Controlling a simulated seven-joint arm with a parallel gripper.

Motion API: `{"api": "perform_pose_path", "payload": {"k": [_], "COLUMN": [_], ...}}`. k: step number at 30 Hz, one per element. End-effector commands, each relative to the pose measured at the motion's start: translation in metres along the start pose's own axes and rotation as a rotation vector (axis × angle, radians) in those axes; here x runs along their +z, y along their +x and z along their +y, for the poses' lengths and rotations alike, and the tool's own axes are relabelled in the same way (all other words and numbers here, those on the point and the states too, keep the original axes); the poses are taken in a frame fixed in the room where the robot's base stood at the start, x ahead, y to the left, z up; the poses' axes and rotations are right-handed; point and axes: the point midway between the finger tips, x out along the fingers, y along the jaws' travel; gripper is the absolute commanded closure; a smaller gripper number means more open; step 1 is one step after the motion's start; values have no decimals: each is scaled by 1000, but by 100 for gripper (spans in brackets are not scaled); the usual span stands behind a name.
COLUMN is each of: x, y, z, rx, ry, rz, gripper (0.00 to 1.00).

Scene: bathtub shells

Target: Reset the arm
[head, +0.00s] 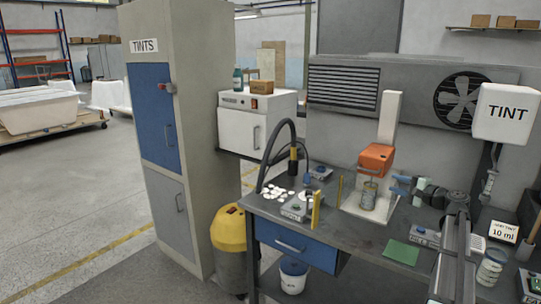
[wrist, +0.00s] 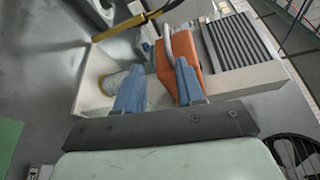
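My gripper (head: 400,186) is at the right of the bench, just right of the orange-headed machine (head: 376,157). In the wrist view its two blue fingers (wrist: 160,68) stand apart with a gap, and I see nothing held between them. A small can (head: 369,194) stands on the machine's pale base under the orange head. In the wrist view the can (wrist: 113,84) is left of the fingers, and the orange head (wrist: 196,74) is partly hidden behind the right finger.
The grey bench (head: 385,238) carries white pieces (head: 276,192), a green mat (head: 402,251) and a jar (head: 489,270). A white TINT box (head: 505,114) hangs at the right. A yellow-topped bin (head: 229,228) and the TINTS cabinet (head: 190,120) stand left of the bench.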

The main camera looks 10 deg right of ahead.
Motion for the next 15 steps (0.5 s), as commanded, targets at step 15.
{"api": "perform_pose_path", "payload": {"k": [15], "x": [113], "y": [-52], "z": [219], "rx": [405], "ry": [-192], "rz": [-301], "gripper": [62]}}
